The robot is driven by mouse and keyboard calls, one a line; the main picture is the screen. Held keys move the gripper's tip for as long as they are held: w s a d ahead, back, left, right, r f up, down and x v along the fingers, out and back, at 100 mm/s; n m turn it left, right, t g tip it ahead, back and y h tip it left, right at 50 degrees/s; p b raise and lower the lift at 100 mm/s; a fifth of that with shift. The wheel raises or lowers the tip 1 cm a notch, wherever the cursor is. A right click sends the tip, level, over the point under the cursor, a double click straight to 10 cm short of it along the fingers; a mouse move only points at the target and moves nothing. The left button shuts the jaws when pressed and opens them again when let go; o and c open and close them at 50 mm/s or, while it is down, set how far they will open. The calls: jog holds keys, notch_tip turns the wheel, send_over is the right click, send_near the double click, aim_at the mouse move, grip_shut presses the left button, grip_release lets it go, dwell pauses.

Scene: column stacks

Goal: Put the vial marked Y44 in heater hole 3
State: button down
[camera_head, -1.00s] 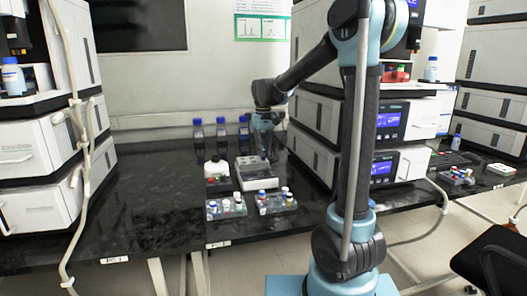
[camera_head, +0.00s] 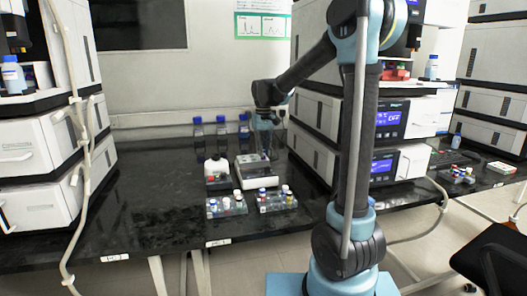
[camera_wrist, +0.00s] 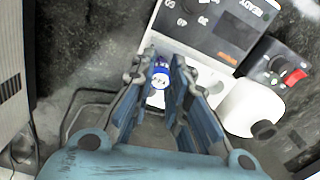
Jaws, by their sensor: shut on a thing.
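My gripper (camera_wrist: 163,88) is shut on a vial (camera_wrist: 159,81) with a blue cap and a white label. The label's small dark marking is too blurred to read surely. The white heater (camera_head: 243,182) stands on the bench. In the head view my gripper (camera_head: 264,150) points down over the back right part of the heater. I cannot tell how high the vial's base is above it.
A device with a white bottle and a red switch (camera_wrist: 294,76) stands beside the heater. Racks of vials (camera_head: 226,206) (camera_head: 275,201) stand in front. Several blue-capped bottles (camera_head: 221,127) stand behind. A tall white instrument stack (camera_head: 313,150) is close on the right.

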jog(key=shift+f, duration=0.65)
jog(key=c, duration=1.5)
grip_release()
jog(key=o, duration=0.3)
jog(key=shift+o, duration=0.2)
jog(key=shift+r, duration=0.1)
jog(key=shift+r, duration=2.9)
